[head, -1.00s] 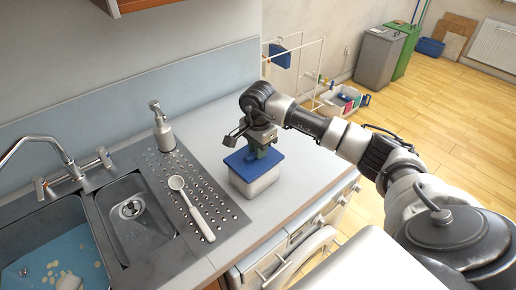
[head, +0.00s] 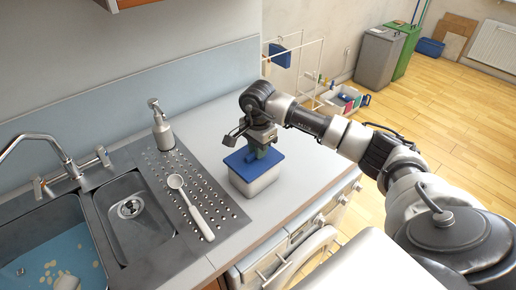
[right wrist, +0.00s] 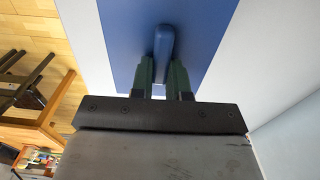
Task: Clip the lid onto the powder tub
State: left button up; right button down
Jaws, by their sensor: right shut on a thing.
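The blue lid (head: 266,165) lies over the top of the white powder tub (head: 255,187) on the counter, right of the drainer. In the head view it looks about level, but I cannot tell whether its edges are clipped down. My right gripper (head: 260,150) comes down from above and is shut on the lid's raised handle. In the right wrist view the green fingers (right wrist: 163,75) stand on either side of the blue handle (right wrist: 164,42), with the flat blue lid (right wrist: 205,25) behind. The tub's inside is hidden. My left gripper is not in view.
A soap dispenser (head: 161,125) stands behind the drainer, and a white dish brush (head: 190,206) lies on it. The sink (head: 55,245) is at the left. Bare counter (head: 215,120) lies behind the tub; the counter's front edge is close to its right.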

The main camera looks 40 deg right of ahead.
jog(key=shift+f+b, duration=0.6)
jog(key=shift+f, duration=0.05)
dwell(0.3)
jog(key=c, duration=0.5)
grip_release()
jog(key=shift+c, duration=0.2)
jog(key=shift+r, duration=0.15)
jog(key=shift+r+p, duration=1.95)
jog(key=shift+r, duration=1.5)
jog(key=shift+f, duration=0.1)
